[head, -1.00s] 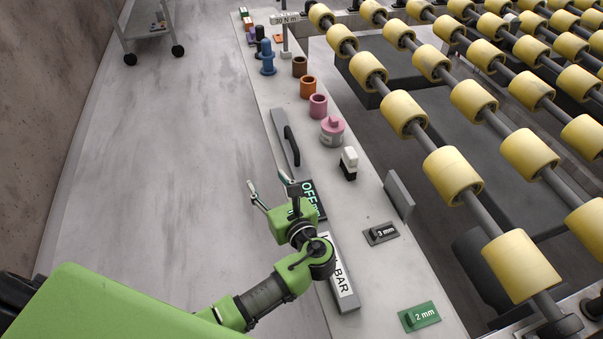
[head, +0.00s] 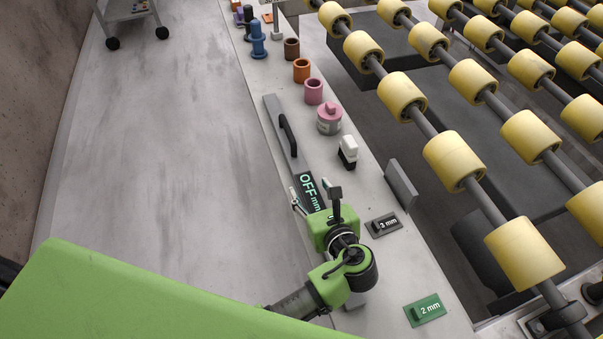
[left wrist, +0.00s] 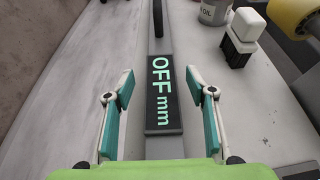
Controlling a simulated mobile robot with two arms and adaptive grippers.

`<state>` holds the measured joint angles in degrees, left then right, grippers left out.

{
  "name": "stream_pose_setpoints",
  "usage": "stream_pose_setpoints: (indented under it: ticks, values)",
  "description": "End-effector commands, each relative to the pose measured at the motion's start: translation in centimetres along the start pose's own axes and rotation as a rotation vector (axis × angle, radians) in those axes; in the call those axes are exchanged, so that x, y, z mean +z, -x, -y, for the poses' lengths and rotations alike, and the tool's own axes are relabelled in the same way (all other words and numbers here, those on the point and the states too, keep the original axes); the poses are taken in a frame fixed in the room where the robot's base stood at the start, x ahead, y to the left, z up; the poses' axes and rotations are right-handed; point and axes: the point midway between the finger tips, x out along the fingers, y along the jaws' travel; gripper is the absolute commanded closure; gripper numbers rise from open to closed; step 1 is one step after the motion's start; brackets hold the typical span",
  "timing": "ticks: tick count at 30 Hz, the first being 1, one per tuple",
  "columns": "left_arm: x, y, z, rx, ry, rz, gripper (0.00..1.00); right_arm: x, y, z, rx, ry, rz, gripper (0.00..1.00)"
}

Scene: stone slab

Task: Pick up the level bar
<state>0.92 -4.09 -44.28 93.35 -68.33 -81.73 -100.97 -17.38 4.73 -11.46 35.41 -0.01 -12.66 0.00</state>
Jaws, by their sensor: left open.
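The level bar (head: 273,112) is a long grey bar lying along the left side of the pale slab edge. It has a black handle (head: 288,135) and a dark display (head: 309,188) reading "OFF mm". Its near part is mostly hidden under my left arm. In the left wrist view, the bar (left wrist: 165,149) runs up the middle. My left gripper (head: 315,196) is open above the near end of the display. In the left wrist view, its fingers (left wrist: 160,88) stand on either side of the bar, apart from it. My right gripper is out of view.
A white-and-black block (head: 348,152), a "3 mm" block (head: 385,224) and a green "2 mm" block (head: 425,309) lie to the right. Yellow rollers (head: 454,161) fill the right.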

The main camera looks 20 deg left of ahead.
Motion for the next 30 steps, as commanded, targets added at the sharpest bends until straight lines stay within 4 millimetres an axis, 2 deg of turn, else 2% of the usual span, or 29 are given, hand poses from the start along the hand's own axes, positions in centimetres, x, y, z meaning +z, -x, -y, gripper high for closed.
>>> stream_pose_setpoints:
  ticks: [12, 20, 26, 30]
  values:
    - [0.2, -5.0, 0.1, 0.001, -0.001, 0.000, 0.49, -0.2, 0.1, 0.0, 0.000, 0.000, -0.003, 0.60]
    - [0.2, -5.3, 0.1, 0.000, 0.000, -0.002, 0.49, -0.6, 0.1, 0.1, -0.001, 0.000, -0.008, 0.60]
    - [0.2, -5.3, 0.1, 0.000, 0.000, -0.002, 0.99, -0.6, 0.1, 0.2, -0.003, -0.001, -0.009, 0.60]
    - [0.4, -5.3, 0.2, -0.001, 0.001, 0.003, 1.00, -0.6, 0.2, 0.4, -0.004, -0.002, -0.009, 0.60]
